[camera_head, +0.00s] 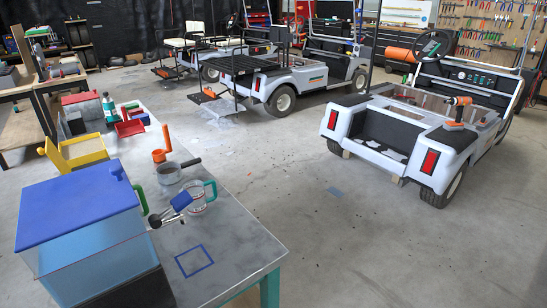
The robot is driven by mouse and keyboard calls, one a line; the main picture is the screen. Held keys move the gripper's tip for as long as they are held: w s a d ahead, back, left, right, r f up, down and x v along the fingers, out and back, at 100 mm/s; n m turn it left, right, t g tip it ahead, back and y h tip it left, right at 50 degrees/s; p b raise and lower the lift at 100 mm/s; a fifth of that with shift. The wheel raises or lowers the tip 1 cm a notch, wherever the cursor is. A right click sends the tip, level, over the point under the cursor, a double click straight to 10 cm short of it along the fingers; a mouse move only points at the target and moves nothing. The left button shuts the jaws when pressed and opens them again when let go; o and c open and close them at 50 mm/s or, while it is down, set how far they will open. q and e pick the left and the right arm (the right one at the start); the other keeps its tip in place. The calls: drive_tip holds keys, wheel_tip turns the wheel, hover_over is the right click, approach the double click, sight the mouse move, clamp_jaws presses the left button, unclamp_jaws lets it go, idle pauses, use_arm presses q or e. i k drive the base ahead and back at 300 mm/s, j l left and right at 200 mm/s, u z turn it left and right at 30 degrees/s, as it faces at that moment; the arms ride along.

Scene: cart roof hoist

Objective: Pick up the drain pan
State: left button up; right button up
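A small round grey pan (168,174) with a dark handle stands on the grey workbench. It is the only pan-like thing I can make out; I cannot tell for sure that it is the drain pan. Its handle points right and slightly toward the back. An orange cup-like piece (160,151) stands behind it. A clear jug with a green handle (198,198) stands in front of it to the right. Neither of my grippers is in view.
The workbench (235,245) holds a blue-lidded clear box (78,204), a yellow bin (76,153), red bins (130,126) and a blue-and-black tool (172,211). A blue square outline (194,260) marks its bare front corner. A white cart (410,135) stands right; the floor between is clear.

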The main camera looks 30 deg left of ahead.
sight(170, 172)
drive_tip(key=i+l+z, duration=0.3)
drive_tip(key=i, duration=0.15)
drive_tip(key=i+z, duration=0.35)
drive_tip(key=i, duration=0.15)
drive_tip(key=i+j+u, duration=0.1)
drive_tip(key=i+u, duration=0.7)
drive_tip(key=i+l+u, duration=0.2)
drive_tip(key=u, duration=0.2)
drive_tip(key=i, duration=0.1)
